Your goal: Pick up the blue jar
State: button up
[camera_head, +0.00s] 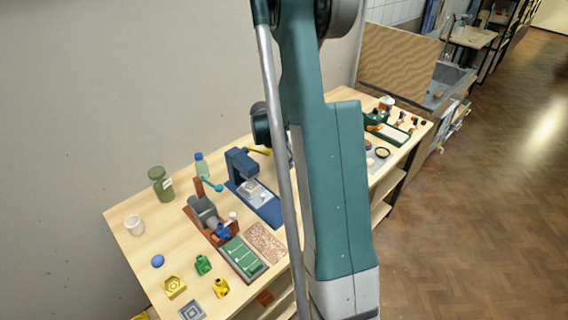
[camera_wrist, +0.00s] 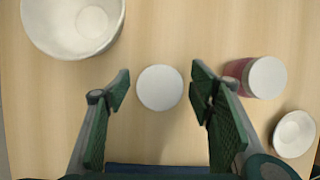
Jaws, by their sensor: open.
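No jar with a visibly blue side shows in either view. In the wrist view a round white lid or disc (camera_wrist: 159,88) lies between the fingertips of my gripper (camera_wrist: 160,91), seen from straight above. Its sides are hidden, so I cannot tell the colour below it. My gripper is open, one green finger to each side, with a gap to the disc. A red-pink jar with a white lid (camera_wrist: 262,77) stands just right of the right finger. In the head view my arm covers the middle of the table and hides the gripper's fingers.
A large white bowl (camera_wrist: 75,22) is at the upper left of the wrist view, and a small white dish (camera_wrist: 295,134) at the right.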

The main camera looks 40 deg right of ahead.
jog(key=c, duration=1.1)
jog(key=shift+o, duration=0.2)
jog(key=shift+r, duration=0.1)
jog(key=shift+r, duration=4.95)
